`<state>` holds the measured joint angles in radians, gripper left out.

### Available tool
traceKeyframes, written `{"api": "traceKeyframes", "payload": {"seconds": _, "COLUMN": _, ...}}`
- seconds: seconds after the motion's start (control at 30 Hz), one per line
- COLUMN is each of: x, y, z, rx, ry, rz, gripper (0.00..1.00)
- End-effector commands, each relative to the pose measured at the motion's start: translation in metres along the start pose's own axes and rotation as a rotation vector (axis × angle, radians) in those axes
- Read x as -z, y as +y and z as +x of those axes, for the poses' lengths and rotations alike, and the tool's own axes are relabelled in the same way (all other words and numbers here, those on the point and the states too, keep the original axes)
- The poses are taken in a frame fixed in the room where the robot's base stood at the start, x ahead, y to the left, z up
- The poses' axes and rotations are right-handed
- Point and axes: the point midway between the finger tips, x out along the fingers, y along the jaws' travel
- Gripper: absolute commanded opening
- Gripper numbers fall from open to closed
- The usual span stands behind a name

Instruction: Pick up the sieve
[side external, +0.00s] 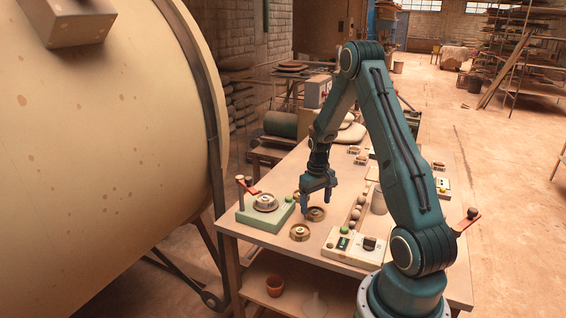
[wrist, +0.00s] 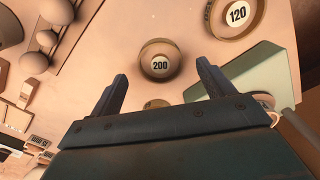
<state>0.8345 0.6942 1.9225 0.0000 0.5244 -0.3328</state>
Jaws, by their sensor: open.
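A round brass-coloured sieve marked 200 (wrist: 160,62) lies flat on the table, centred just ahead of my gripper (wrist: 162,72) in the wrist view. My gripper is open, its two fingers apart and pointing down with nothing between them. In the side view my gripper (side external: 316,203) hangs low over what looks like this sieve (side external: 317,214). A second sieve marked 120 (wrist: 235,14) lies at the upper right of the wrist view, and nearer the camera in the side view (side external: 299,232). Another small round piece (wrist: 156,104) is partly hidden behind my gripper body.
A pale green press base (side external: 262,213) with a metal disc and red lever stands left of the sieves. A row of balls (side external: 356,213) and a control box (side external: 355,245) stand to the right. The table's front edge (side external: 285,250) is close to the 120 sieve.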

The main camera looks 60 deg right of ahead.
Motion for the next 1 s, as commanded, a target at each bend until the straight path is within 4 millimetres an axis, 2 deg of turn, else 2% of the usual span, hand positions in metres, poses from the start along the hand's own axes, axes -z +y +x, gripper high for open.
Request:
{"api": "traceKeyframes", "payload": {"seconds": 0.1, "x": -0.001, "y": -0.001, "z": 0.015, "rx": 0.001, "ry": -0.003, "rz": 0.000, "gripper": 0.81}}
{"api": "traceKeyframes", "payload": {"seconds": 0.3, "x": 0.000, "y": -0.001, "z": 0.030, "rx": 0.001, "ry": -0.001, "rz": 0.000, "gripper": 0.81}}
{"api": "traceKeyframes", "payload": {"seconds": 0.87, "x": 0.000, "y": -0.001, "z": 0.031, "rx": 0.001, "ry": 0.000, "rz": 0.001, "gripper": 0.81}}
{"api": "traceKeyframes", "payload": {"seconds": 1.0, "x": 0.000, "y": -0.001, "z": 0.031, "rx": 0.001, "ry": 0.000, "rz": 0.001, "gripper": 0.53}}
